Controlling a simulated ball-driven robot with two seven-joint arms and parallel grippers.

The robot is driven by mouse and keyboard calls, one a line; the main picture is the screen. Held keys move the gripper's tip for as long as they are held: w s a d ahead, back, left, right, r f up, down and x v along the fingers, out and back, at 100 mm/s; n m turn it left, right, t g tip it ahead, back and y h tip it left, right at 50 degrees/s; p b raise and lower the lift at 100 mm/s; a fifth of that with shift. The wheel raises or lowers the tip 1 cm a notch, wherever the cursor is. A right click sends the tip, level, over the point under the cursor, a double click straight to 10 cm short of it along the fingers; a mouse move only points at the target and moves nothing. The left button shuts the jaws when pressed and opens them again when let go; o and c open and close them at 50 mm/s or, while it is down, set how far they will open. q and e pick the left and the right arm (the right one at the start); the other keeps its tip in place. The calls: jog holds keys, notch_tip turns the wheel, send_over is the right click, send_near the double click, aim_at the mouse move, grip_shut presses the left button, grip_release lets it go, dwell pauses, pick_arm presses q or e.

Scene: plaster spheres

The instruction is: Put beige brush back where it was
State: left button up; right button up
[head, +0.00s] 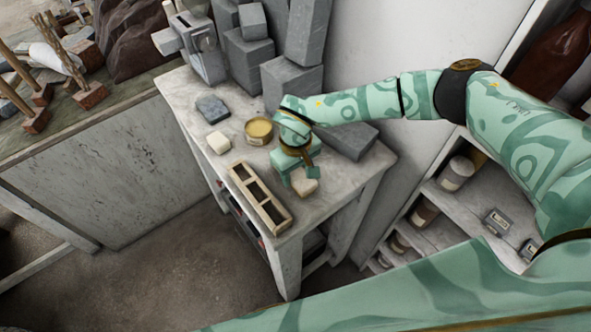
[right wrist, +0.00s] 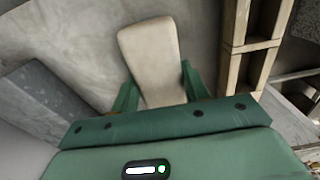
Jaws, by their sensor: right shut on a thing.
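The beige brush (head: 306,187) is at the front right of the small pale table (head: 235,95), largely covered by my right gripper (head: 300,180) in the head view. In the right wrist view, the brush (right wrist: 150,55) is a plain, pale, rounded block, wider at its far end. Its near end is between the two green fingers of my right gripper (right wrist: 157,90), which are shut on it. I cannot tell whether it touches the tabletop. My left gripper is not in view.
A wooden tray with compartments (head: 235,175) lies left of the brush. A round tin (head: 259,127), a cream block (head: 219,142) and a dark grey block (head: 212,109) are farther back. Large grey blocks (head: 290,85) stand at the back. Shelves (head: 440,225) are to the right.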

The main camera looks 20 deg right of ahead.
jog(key=shift+w+a, duration=0.1)
jog(key=shift+w, duration=0.05)
jog(key=shift+w+a, duration=0.1)
jog(key=shift+w, duration=0.05)
jog(key=shift+f, duration=0.15)
jog(key=o, duration=0.7)
jog(key=shift+o, duration=0.9)
jog(key=shift+r, duration=0.5)
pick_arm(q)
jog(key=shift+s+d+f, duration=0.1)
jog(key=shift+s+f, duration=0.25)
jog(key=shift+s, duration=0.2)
pick_arm(e)
notch_tip(320, 180, up, 11)
jog(key=shift+r, duration=0.2)
